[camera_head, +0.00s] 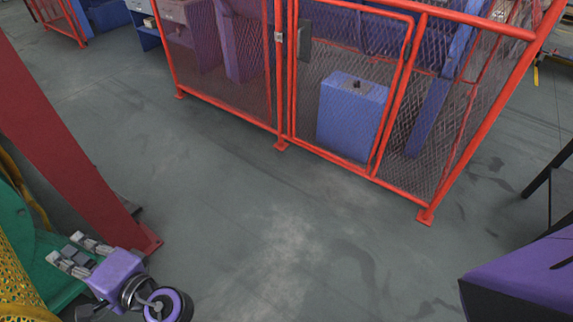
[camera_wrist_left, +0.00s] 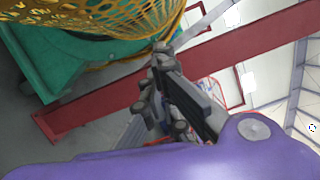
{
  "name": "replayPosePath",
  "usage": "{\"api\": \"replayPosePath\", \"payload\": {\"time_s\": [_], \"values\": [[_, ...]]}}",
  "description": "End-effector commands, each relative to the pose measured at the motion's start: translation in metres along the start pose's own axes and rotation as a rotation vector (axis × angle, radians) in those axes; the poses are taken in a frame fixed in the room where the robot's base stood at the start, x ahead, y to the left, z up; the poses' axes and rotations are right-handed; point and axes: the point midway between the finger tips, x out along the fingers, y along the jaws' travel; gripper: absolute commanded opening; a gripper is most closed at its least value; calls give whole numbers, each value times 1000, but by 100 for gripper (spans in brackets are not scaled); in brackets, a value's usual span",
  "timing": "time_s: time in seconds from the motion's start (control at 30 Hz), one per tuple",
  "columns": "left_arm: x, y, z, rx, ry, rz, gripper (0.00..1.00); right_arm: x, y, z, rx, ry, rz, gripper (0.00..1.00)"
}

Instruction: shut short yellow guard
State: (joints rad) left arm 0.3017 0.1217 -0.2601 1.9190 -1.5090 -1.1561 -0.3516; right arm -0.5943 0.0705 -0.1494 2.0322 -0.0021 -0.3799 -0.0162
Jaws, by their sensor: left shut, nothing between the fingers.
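A yellow mesh guard (camera_head: 20,280) shows at the lower left edge of the head view, beside a green machine body (camera_head: 38,250). In the left wrist view the yellow mesh (camera_wrist_left: 95,14) curves across the top, over the green body (camera_wrist_left: 75,68). Only part of the guard is in view, so I cannot tell its full length or how far it stands open. My left gripper (camera_head: 65,248) is shut and empty, just right of the mesh in the head view. It also shows in the left wrist view (camera_wrist_left: 160,52), below and apart from the mesh. My right gripper is out of view.
A dark red beam (camera_head: 60,150) slants down to the floor just above my left gripper. A red-framed mesh fence (camera_head: 280,80) with a blue box (camera_head: 350,115) behind it stands at the back. The grey floor (camera_head: 250,220) between is clear.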

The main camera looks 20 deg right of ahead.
Motion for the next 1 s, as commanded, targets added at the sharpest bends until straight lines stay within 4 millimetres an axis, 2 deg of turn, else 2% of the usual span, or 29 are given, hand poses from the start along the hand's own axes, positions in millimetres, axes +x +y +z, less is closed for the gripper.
{"api": "replayPosePath", "payload": {"time_s": [0.03, 0.23, 0.6, 1.0], "values": [[1, -2, 12, 4, -2, -2, 0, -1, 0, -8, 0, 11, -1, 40], [5, 0, 32, 2, 0, 0, 0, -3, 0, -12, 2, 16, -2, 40], [6, 2, 36, 2, 0, 2, 0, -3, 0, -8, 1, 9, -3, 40], [8, -11, 44, -52, -3, 15, 0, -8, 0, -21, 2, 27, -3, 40]]}}
